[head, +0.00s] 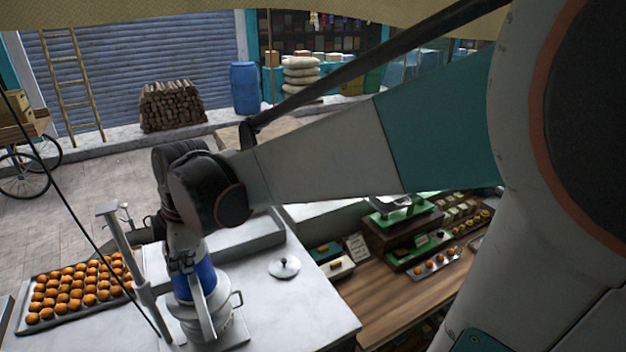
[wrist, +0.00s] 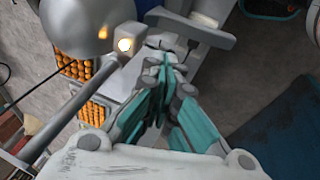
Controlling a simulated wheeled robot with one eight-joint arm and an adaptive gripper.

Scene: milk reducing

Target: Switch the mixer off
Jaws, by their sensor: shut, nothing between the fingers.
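A grey metal post (head: 128,255) with a flat top stands at the left of the white counter, beside a silver pot (head: 212,325). It seems to be part of the mixer; the full shape is hidden by my arm. In the wrist view, a grey bar (wrist: 68,112) leads up to a block with a glowing round light (wrist: 124,45), next to a shiny rounded metal body (wrist: 88,22). My gripper (wrist: 166,62) is shut and empty, its teal fingers to the right of the light. Whether they touch anything is unclear. In the head view, my arm hides most of the gripper.
A tray of orange sweets (head: 22,325) lies left of the post. A small lid (head: 284,267) rests on the white counter (head: 300,312), with clear surface around it. A wooden counter (head: 385,312) with display boxes stands at the right. A thin dark cable crosses at the left.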

